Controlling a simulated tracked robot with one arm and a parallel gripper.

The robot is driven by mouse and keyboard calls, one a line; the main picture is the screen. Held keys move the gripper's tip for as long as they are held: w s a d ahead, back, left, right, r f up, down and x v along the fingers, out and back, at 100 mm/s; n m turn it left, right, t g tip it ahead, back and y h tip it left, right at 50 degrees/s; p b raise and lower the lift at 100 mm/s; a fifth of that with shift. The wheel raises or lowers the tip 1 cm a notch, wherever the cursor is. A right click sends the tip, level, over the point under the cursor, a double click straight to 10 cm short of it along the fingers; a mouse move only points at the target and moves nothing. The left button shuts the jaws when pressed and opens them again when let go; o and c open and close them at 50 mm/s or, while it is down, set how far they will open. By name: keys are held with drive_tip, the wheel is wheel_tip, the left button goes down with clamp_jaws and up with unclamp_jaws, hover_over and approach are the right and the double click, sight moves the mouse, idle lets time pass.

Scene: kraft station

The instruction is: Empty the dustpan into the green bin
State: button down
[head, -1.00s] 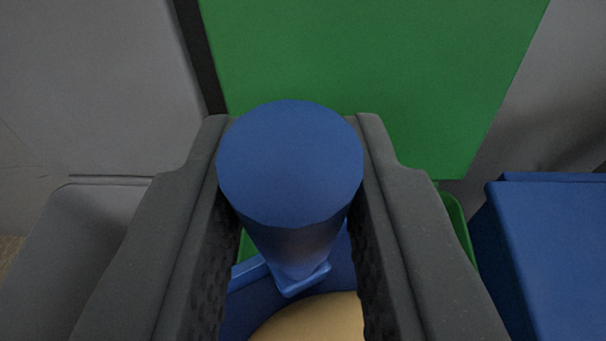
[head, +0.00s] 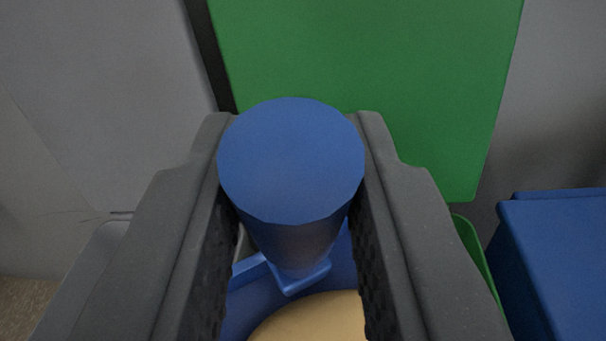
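My gripper (head: 291,200) is shut on the round blue handle of the dustpan (head: 292,160), whose end faces the camera. The blue pan shows below the handle, with a tan, rounded thing (head: 312,318) lying in it. The green bin (head: 474,255) is behind and below the dustpan; its rim shows at the right of my gripper. Its raised green lid (head: 370,60) stands behind. My fingers and the dustpan hide most of the bin's opening.
A blue bin (head: 560,260) with its lid down stands close at the right. A grey bin (head: 85,275) with a raised grey lid (head: 110,90) is at the left. A grey wall is behind, and brown floor (head: 22,305) shows at the lower left.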

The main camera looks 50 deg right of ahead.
drive_tip(key=shift+s+a+f+b, duration=0.1)
drive_tip(key=shift+s+b, duration=0.15)
drive_tip(key=shift+b, duration=0.45)
drive_tip(key=shift+s+a+r+t+h+b, duration=0.3)
drive_tip(key=shift+h+b, duration=0.2)
drive_tip(key=shift+b, duration=0.55)
drive_tip(key=s+a+m+t+h+b, duration=0.1)
drive_tip(key=s+a+m+h+b, duration=0.4)
drive_tip(key=b, duration=1.3)
drive_tip(key=shift+s+a+f+m+h, duration=0.3)
drive_tip(key=shift+s+a+h, duration=0.75)
drive_tip(key=shift+s, duration=1.15)
drive_tip(key=shift+d+h, duration=0.2)
drive_tip(key=shift+h, duration=0.05)
drive_tip(key=shift+a, duration=0.1)
